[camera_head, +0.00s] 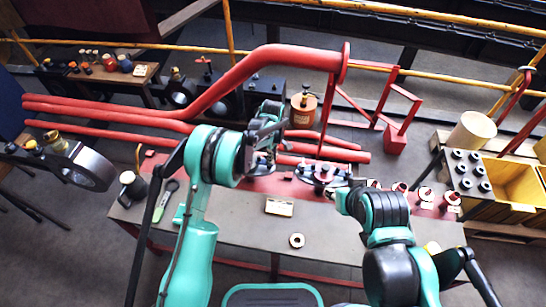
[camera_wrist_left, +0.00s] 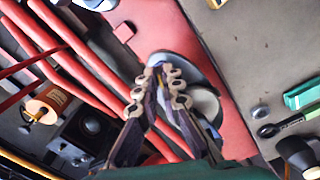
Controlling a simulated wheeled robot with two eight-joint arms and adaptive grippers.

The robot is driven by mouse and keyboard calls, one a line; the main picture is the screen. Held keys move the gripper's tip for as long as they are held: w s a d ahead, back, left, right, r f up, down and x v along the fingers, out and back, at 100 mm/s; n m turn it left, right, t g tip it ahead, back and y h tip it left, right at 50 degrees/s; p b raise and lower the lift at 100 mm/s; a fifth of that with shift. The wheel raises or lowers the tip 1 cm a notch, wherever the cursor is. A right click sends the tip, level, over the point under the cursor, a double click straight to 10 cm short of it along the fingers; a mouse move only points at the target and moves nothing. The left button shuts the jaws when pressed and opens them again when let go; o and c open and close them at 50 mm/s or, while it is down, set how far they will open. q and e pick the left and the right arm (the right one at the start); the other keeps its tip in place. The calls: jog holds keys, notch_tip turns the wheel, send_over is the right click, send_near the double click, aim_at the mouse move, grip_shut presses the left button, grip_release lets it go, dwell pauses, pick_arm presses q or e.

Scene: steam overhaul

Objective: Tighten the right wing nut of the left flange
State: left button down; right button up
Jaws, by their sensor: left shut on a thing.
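The left flange (camera_head: 260,168) is a grey round fitting on the red plate, mostly hidden behind my left gripper (camera_head: 264,145) in the head view. In the left wrist view, the flange's grey disc (camera_wrist_left: 208,104) lies just beyond and right of the fingers. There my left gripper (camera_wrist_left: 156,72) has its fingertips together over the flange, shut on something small. The wing nut is hidden between the fingertips. A second flange (camera_head: 322,172) sits to the right on the red plate. My right gripper (camera_head: 338,194) is beside it, small and partly hidden by its own arm; its jaws are unclear.
Red pipes (camera_head: 110,112) run behind the flanges. The workbench (camera_head: 340,230) holds a pale small block (camera_head: 279,206), a ring (camera_head: 297,240) and a green-handled tool (camera_head: 166,200). Several red and white parts stand at right, near a yellow crate (camera_head: 510,180). The front middle of the bench is mostly clear.

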pick_arm(q)
jog(key=m, duration=0.6)
jog(key=shift+s+a+b, duration=0.25)
jog(key=shift+a+b, duration=0.05)
jog(key=shift+a, duration=0.05)
jog(key=m, duration=0.6)
jog(key=shift+a+m, duration=0.4)
jog(key=c, duration=1.7)
grip_release()
jog(key=shift+r, duration=0.15)
notch_tip(320, 180, up, 12)
jog(key=shift+f, duration=0.1)
